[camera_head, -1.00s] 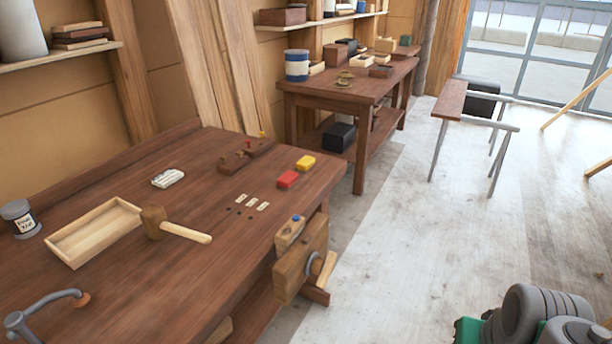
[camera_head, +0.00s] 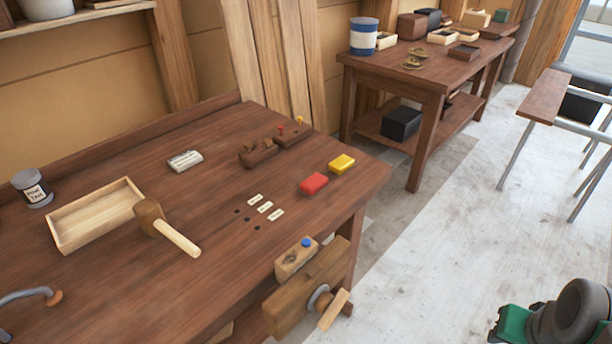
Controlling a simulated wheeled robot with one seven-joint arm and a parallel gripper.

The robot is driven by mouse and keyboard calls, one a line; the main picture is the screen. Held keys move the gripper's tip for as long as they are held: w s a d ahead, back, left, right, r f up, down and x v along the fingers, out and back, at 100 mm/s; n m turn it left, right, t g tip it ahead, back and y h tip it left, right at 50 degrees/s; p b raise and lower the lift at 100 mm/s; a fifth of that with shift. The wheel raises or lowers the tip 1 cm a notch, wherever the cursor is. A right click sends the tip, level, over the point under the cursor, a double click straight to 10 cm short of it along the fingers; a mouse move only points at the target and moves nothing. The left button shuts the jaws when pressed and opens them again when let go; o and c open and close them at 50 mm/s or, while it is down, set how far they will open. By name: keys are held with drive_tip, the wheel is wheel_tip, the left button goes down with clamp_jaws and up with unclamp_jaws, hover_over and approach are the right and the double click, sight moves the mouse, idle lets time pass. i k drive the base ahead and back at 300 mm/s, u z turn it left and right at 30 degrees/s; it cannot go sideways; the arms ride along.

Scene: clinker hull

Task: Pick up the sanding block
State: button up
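I cannot tell for certain which object is the sanding block. A small pale grey-white block (camera_head: 185,161) lies toward the back of the near bench. A red block (camera_head: 313,183) and a yellow block (camera_head: 342,163) lie side by side near the bench's right end. A wooden block with a blue knob (camera_head: 296,259) rests at the front edge by the vise. All of these sit free, with nothing holding them.
The near workbench (camera_head: 140,270) also holds a wooden tray (camera_head: 75,232), a mallet (camera_head: 165,228), a labelled tin (camera_head: 32,188) and dark wooden pieces (camera_head: 260,152). A wooden vise (camera_head: 300,300) sticks out at its front. Open floor (camera_head: 430,260) lies to the right.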

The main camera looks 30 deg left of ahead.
sight(311, 187)
drive_tip(key=u, duration=0.6)
drive_tip(key=i, duration=0.85)
drive_tip(key=u, duration=1.15)
drive_tip(key=i, duration=0.2)
drive_tip(key=u, duration=3.75)
drive_tip(key=k, duration=1.05)
drive_tip(key=z, duration=0.8)
